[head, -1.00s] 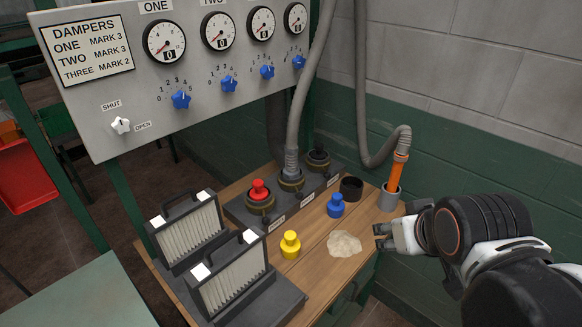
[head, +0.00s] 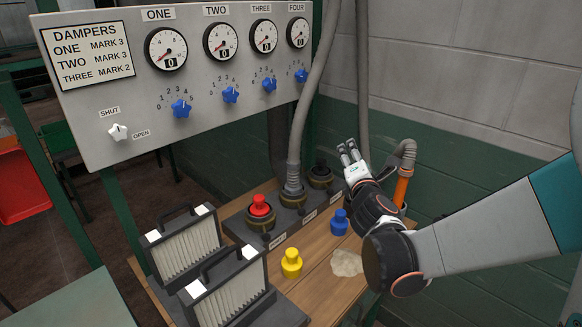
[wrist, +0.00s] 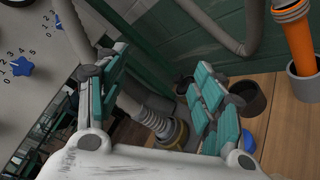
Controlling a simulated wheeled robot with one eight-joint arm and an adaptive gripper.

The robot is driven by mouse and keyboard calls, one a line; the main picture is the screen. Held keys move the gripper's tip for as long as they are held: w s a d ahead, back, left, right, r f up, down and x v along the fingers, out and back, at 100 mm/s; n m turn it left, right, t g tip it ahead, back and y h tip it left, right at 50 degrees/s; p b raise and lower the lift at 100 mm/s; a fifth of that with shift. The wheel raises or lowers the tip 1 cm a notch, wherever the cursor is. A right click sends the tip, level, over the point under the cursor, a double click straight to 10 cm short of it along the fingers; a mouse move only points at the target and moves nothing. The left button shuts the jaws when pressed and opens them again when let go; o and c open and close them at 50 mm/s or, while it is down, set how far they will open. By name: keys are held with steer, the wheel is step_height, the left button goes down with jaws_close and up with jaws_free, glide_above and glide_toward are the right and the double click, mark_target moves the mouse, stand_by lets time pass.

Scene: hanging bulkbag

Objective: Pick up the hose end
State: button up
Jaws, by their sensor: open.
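One grey hose (head: 300,110) comes down to a ribbed end (head: 293,176) seated in a port in the middle of the dark port block. A second grey hose bends over to an orange end (head: 401,188), partly hidden behind my arm; in the wrist view the orange end (wrist: 298,42) stands in a grey cup (wrist: 304,84). My gripper (head: 347,152) is open and empty, raised right of the first hose. In the wrist view the ribbed end (wrist: 146,112) shows beyond and between the open fingers of my gripper (wrist: 155,95); I see no contact.
A red plug (head: 260,208) sits in the left port. Yellow (head: 291,263) and blue (head: 340,222) plugs stand on the wooden bench, near a pale patch (head: 347,263). Two filters (head: 185,245) stand at left. The gauge panel (head: 130,100) overhangs behind; a dark cup (wrist: 248,98) stands right.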

steer(key=w+a+f+n+y+b, duration=0.1)
steer(key=w+a+f+n+y, duration=0.25)
steer(key=a+f+n, duration=0.35)
steer(key=n+y, duration=0.3)
steer(key=n, duration=0.6)
glide_toward(295, 175)
steer(key=x, duration=0.6)
steer(key=shift+w+a+f, duration=0.1)
steer(key=shift+w+f, duration=0.05)
steer(key=shift+w, duration=0.15)
steer(key=shift+b+x, duration=0.95)
steer(key=shift+x, duration=1.8)
steer(key=shift+r, duration=0.2)
steer(key=c, duration=1.2)
